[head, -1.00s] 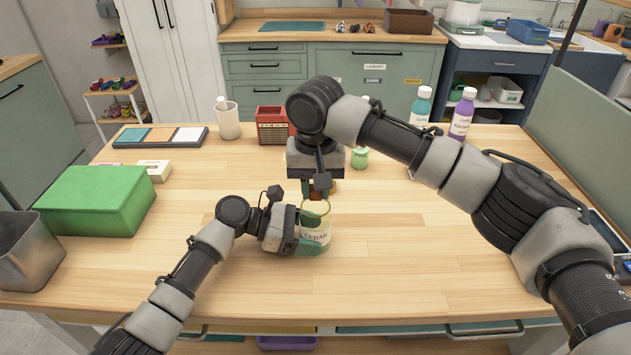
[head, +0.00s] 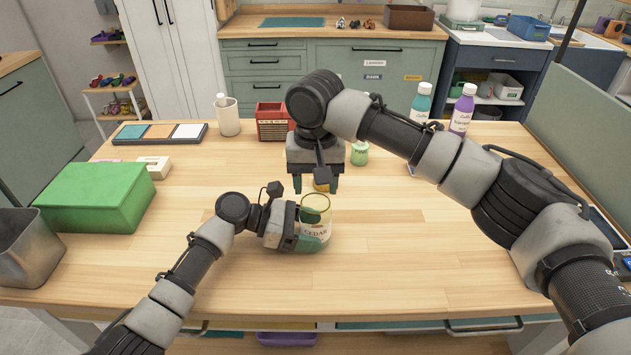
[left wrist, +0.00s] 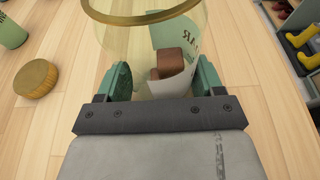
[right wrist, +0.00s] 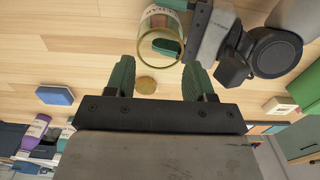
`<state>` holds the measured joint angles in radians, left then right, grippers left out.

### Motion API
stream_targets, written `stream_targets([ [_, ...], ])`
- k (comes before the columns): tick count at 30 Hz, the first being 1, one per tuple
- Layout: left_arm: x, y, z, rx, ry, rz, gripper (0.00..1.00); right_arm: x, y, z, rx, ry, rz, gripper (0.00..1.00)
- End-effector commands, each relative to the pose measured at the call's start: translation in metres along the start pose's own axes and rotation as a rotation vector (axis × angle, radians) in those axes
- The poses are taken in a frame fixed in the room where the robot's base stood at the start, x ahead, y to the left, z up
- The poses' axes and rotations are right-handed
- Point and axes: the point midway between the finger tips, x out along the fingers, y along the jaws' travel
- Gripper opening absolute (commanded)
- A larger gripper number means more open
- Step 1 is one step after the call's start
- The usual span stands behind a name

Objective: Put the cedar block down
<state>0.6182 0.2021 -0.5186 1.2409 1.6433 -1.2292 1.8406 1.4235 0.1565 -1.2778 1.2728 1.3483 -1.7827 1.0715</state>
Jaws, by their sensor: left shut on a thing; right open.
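A clear glass jar (head: 319,214) labelled CEDAR stands on the table, its mouth open. My left gripper (head: 305,229) is shut around its side. In the left wrist view the brown cedar block (left wrist: 172,62) shows through the glass, inside the jar, partly behind the label. The jar's gold rim (left wrist: 140,18) is at the top there. My right gripper (head: 315,184) is open and empty, pointing down just behind the jar. A round tan lid (right wrist: 147,85) lies flat on the table beside the jar, between the open fingers in the right wrist view.
A green box (head: 95,197) and a metal bin (head: 26,248) are at the left. A colour tray (head: 160,134), white cup (head: 228,120), red radio-like box (head: 272,122), small green jar (head: 360,154) and bottles (head: 461,112) stand behind.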

Motion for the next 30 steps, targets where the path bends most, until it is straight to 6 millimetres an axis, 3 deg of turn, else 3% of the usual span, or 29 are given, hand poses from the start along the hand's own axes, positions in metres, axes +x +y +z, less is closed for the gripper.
stream_targets([
  [12, 0.0, 0.0, 0.0, 0.0, 0.0, -0.001, 0.54, -0.059, 0.0, 0.0, -0.001, 0.002, -0.002, 0.54],
  [24, 0.0, 0.0, 0.0, 0.0, 0.0, -0.001, 0.54, -0.067, 0.0, 0.0, 0.0, 0.0, 0.0, 0.54],
  [25, 0.0, 0.0, 0.0, 0.0, 0.0, -0.001, 0.69, -0.067, 0.0, 0.0, 0.0, 0.0, 0.0, 0.54],
  [30, 0.0, 0.0, 0.0, 0.0, 0.0, 0.0, 0.95, -0.067, 0.0, 0.0, 0.0, 0.0, -0.001, 0.54],
])
